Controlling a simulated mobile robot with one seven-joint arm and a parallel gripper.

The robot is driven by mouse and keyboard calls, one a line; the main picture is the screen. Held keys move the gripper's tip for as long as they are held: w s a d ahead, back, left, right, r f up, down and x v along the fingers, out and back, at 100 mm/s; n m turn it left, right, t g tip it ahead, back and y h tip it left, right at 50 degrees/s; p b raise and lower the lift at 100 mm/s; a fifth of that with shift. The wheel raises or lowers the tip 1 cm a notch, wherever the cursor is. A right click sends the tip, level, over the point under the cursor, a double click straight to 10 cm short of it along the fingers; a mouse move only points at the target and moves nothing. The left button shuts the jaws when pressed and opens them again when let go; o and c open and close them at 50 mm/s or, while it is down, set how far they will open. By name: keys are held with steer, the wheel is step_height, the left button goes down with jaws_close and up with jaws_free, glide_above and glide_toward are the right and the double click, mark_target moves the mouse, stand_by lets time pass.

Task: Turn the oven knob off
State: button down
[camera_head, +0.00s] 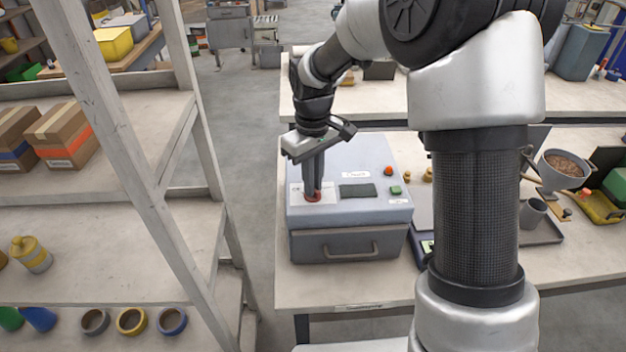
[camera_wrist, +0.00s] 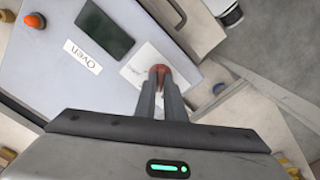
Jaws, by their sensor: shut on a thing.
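The oven (camera_head: 348,216) is a blue-grey box with a sloped top panel and a front drawer handle. It stands on the table's left end. Its red knob (camera_head: 312,197) sits on a white label plate at the panel's left. My gripper (camera_head: 312,190) points down onto the knob, its fingers shut on it. In the wrist view the fingertips (camera_wrist: 161,80) close around the red knob (camera_wrist: 160,69), which they partly hide. The word "Oven" shows on the panel (camera_wrist: 70,30) there. The knob's pointer and exact angle cannot be made out.
The panel also bears a dark display (camera_head: 357,190), an orange-red button (camera_head: 388,171) and a green button (camera_head: 396,190). A wooden shelf (camera_head: 120,140) with boxes stands at the left. A funnel with pellets (camera_head: 563,165) and a tray stand at the right. My arm hides part of the table.

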steer(key=shift+n+p, duration=0.4)
steer(key=shift+n, duration=1.9)
steer(key=c, duration=1.8)
jaws_free()
steer(key=shift+c, duration=0.2)
steer(key=shift+r, duration=0.1)
step_height(320, 180, up, 17)
steer(key=shift+r, duration=0.15)
